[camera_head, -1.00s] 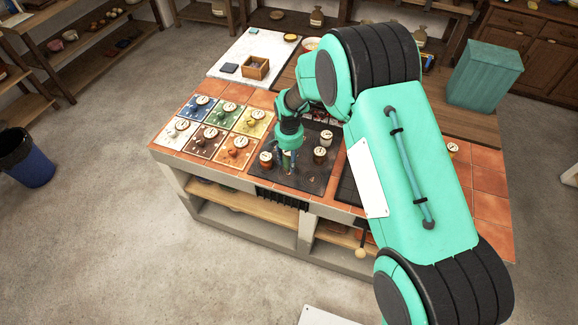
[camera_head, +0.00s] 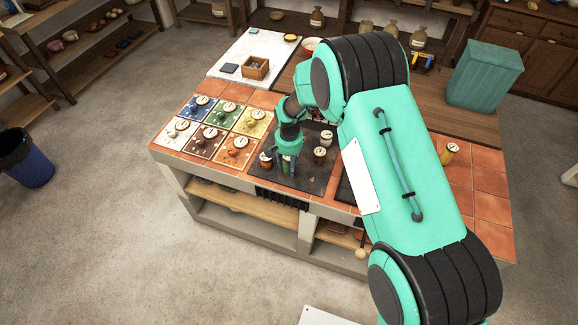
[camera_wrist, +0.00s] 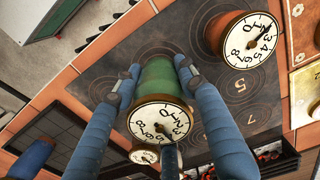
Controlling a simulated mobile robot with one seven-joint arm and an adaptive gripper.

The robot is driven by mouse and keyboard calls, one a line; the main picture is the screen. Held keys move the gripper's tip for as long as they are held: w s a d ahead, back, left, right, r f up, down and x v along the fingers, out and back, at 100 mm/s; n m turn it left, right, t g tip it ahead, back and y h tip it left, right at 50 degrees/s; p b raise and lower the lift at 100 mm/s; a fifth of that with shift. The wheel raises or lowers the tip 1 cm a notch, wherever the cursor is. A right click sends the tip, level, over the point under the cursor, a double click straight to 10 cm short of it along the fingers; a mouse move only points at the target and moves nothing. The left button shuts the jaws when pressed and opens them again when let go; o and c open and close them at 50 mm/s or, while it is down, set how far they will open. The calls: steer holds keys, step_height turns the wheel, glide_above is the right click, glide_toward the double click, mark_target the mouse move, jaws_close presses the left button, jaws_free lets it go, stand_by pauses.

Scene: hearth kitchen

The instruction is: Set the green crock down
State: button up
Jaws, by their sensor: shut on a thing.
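The green crock (camera_wrist: 160,82) is between the two blue fingers of my gripper (camera_wrist: 158,78) in the wrist view, its pale numbered dial lid facing the camera. My gripper is shut on it. It is over the dark hob plate (camera_wrist: 120,62), which carries ring marks and a number. I cannot tell whether its base touches the plate. In the head view my gripper (camera_head: 287,170) is low over the plate's front left part, and the crock is mostly hidden by it.
A terracotta crock (camera_head: 266,160) stands close left of my gripper. Two other crocks (camera_head: 320,155) (camera_head: 326,138) stand to its right. Several coloured tiles (camera_head: 238,148) with dial-topped pieces lie left of the plate. A wooden box (camera_head: 255,67) is at the back.

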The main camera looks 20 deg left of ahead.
steer(key=shift+f, duration=0.1)
steer(key=o, duration=1.5)
step_height(320, 180, up, 12)
steer(key=shift+r+p, duration=0.1)
steer(key=shift+p, duration=0.4)
